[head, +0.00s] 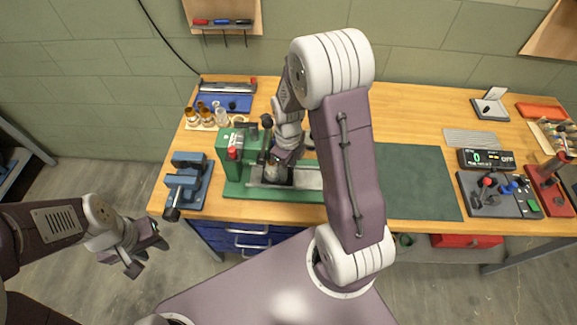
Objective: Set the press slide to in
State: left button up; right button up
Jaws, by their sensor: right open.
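The green press (233,190) stands at the table's front left, with a red part (233,152) on its upright. A silver slide plate (308,180) lies along its green base and runs to the right, where my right arm partly covers it. My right gripper (274,172) points down over the slide at the press, open. Its fingertips are small and partly hidden, so I cannot tell whether they touch the slide. My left gripper (146,254) hangs off the table's front left, its fingers apart and empty.
A blue vise (187,182) stands left of the press. Behind are bottles (205,116) and a blue tray (225,103). A dark green mat (415,182) lies clear on the right.

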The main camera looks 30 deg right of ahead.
notch_tip(320, 180, up, 9)
dwell(0.3)
